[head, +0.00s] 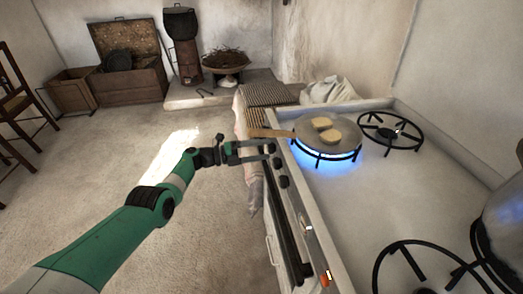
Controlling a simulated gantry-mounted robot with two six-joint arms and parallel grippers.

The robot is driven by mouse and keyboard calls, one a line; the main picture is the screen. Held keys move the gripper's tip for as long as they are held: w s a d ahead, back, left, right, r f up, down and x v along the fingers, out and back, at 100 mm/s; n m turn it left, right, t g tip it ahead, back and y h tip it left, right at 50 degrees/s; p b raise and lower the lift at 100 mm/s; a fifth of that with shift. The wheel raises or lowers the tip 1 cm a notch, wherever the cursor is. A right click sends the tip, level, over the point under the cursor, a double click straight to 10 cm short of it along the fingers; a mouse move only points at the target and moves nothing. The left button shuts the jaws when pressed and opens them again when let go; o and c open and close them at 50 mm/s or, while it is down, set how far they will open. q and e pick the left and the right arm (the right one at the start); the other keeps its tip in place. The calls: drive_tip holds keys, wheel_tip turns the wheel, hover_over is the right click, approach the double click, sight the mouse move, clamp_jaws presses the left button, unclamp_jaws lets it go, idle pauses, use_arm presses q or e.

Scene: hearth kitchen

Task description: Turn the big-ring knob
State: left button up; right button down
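The stove's front edge carries a row of knobs: a dark one (283,182), another dark one just above it beside my gripper, a pale one (308,229) and an orange one (326,277). I cannot tell from labels which is the big-ring knob. My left gripper (271,151) is at the far end of this row, with its two fingers apart, beside the uppermost dark knob. I cannot tell whether it touches that knob. The far-left burner has a blue flame (324,155) under a pan (328,132) holding two pale round pieces. My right gripper is not in view.
A striped cloth (240,115) hangs at the stove's far front corner. The pan's wooden handle (270,132) reaches out above my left gripper. An empty burner (391,132) is at the back, and a metal pot (503,225) stands at the right edge. The floor left is clear.

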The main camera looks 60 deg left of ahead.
use_arm(q)
drive_tip(key=shift+s, duration=0.1)
drive_tip(key=p+v, duration=0.4)
drive_tip(key=v, duration=0.7)
drive_tip(key=shift+s, duration=0.2)
drive_tip(key=shift+a+r, duration=0.1)
